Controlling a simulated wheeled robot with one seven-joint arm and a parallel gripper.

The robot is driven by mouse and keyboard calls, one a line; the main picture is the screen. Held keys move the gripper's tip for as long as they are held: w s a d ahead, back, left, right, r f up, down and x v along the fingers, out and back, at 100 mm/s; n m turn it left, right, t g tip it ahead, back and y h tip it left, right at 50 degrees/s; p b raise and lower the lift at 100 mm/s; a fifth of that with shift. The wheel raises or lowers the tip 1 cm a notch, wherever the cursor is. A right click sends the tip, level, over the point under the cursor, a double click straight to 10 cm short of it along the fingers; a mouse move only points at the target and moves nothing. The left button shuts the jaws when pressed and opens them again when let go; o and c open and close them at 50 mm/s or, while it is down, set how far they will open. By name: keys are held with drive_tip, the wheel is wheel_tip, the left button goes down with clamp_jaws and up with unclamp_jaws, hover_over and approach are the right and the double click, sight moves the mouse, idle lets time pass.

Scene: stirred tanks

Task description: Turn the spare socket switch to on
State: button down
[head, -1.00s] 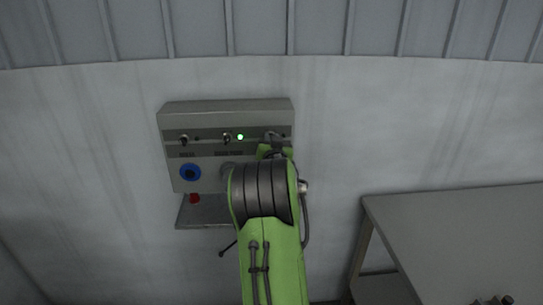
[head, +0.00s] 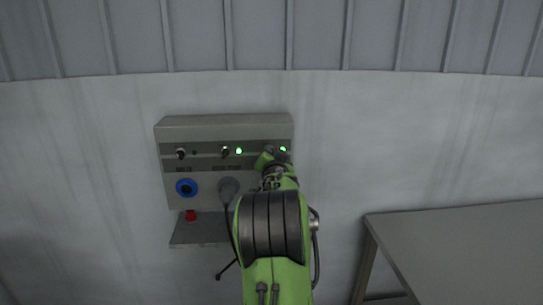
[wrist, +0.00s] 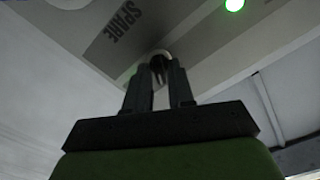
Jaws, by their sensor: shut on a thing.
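The spare socket switch (wrist: 160,55) shows as a small rounded knob beside the SPARE label (wrist: 122,20) in the wrist view. My gripper (wrist: 160,75) has both dark fingers at this switch and is shut on it. In the head view my gripper (head: 268,152) reaches the upper right of the grey panel (head: 215,122) and mostly hides the switch. A green lamp (head: 283,149) is lit just right of my gripper; it also glows in the wrist view (wrist: 234,4).
The panel has a left switch (head: 181,153), a middle switch (head: 225,152) with a lit green lamp (head: 239,151), a blue socket (head: 186,188), a grey plug (head: 228,187) with a cable, and a red item (head: 191,216) on the shelf (head: 200,233). A grey table (head: 450,240) stands at right.

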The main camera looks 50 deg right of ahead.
drive_tip(key=c, duration=1.2)
unclamp_jaws()
drive_tip(key=b+v, duration=0.2)
drive_tip(key=v, duration=1.3)
drive_tip(key=shift+s+a, duration=0.3)
